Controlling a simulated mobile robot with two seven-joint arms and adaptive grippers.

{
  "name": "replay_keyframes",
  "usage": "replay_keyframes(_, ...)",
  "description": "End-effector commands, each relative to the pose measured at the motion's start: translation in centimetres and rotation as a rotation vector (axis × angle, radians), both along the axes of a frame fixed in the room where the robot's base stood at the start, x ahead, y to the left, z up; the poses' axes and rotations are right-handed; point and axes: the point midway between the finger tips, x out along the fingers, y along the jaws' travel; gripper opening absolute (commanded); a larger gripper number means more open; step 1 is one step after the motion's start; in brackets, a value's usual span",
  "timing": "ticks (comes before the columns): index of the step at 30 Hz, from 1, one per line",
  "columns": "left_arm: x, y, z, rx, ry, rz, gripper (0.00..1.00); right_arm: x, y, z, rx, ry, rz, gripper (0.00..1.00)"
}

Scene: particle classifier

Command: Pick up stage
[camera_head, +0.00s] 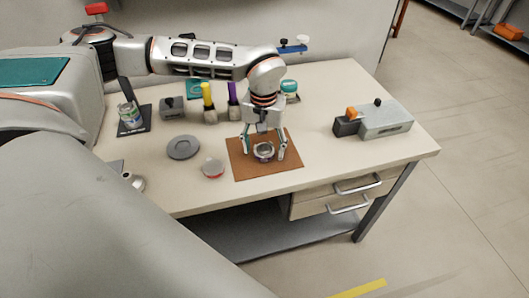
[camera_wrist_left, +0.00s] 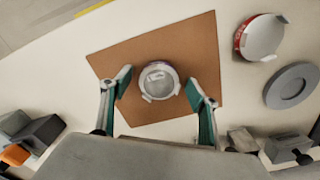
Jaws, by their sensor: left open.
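A small round metal piece with a dark, purplish side, which looks like the stage (camera_head: 263,151), sits on a brown mat (camera_head: 245,171) on the table. In the left wrist view the stage (camera_wrist_left: 159,80) shows a pale round top with small tabs at its rim. My left gripper (camera_head: 264,156) points down over it, open. In the left wrist view the fingers of my left gripper (camera_wrist_left: 160,82) stand on either side of the stage, with a gap on both sides. My right gripper is not in view.
Left of the mat are a red-and-white round piece (camera_head: 213,169) and a grey disc (camera_head: 183,147). Behind stand a yellow-topped holder (camera_head: 208,98) and a purple-topped one (camera_head: 232,99). A grey block device with an orange part (camera_head: 384,122) is at right. The table's front right is clear.

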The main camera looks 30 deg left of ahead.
Motion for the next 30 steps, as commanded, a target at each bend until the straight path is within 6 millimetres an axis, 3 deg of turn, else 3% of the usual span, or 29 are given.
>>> replay_keyframes(8, 0.0, 0.0, -0.2, 0.000, -0.002, 0.000, 0.61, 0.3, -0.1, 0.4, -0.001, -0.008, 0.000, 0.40)
replay_keyframes(13, 0.0, 0.0, -0.2, -0.001, -0.001, 0.000, 0.17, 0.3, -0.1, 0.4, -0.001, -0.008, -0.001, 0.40)
replay_keyframes(24, 0.1, 0.0, 0.0, -0.001, -0.003, 0.000, 0.15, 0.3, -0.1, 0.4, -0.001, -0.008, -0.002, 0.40)
replay_keyframes(30, 0.2, 0.0, 1.6, 0.000, -0.005, -0.001, 0.15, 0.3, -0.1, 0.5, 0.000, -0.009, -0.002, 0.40)
